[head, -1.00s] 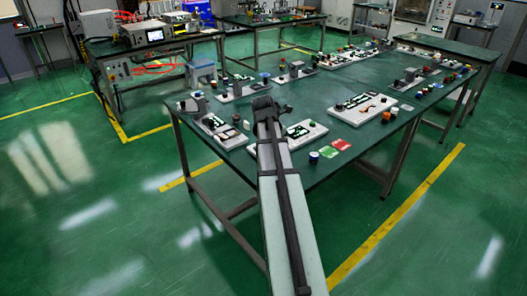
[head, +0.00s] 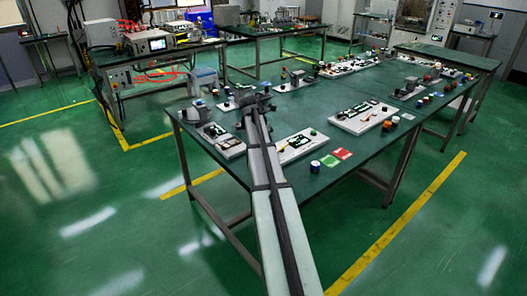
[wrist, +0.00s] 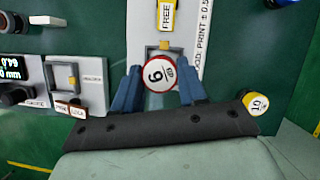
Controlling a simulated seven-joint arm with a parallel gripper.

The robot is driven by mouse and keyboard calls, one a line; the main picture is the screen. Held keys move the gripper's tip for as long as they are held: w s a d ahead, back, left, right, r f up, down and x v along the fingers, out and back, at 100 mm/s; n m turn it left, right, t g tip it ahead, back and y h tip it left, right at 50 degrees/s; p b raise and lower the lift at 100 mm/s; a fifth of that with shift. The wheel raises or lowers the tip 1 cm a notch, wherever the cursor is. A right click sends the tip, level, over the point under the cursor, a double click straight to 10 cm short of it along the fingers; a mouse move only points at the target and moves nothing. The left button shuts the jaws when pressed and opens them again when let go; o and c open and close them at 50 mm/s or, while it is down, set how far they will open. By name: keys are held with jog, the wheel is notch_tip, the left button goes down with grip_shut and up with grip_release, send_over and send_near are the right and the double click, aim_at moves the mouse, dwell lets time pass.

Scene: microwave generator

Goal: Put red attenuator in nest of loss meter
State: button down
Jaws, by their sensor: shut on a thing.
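The red attenuator (wrist: 160,73) shows in the wrist view as a round piece with a red rim and a white top marked 6. My gripper (wrist: 157,80) is shut on it with a blue finger on each side. Below it is a light grey plate (wrist: 140,25) with a square grey nest, a yellow tab and a "FREE" label; it looks like the loss meter. The attenuator covers part of the nest, and I cannot tell if it touches it. In the head view my gripper (head: 256,103) is over the left part of the table, and the attenuator is hidden.
In the wrist view, a yellow-rimmed piece marked 10 (wrist: 258,103) is at the right, and a grey unit with a lock label (wrist: 76,85) is at the left.

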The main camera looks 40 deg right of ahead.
jog(key=shift+f, duration=2.3)
jog(key=shift+f, duration=0.1)
jog(key=c, duration=0.6)
grip_release()
jog(key=v, duration=1.2)
jog(key=shift+a, duration=0.1)
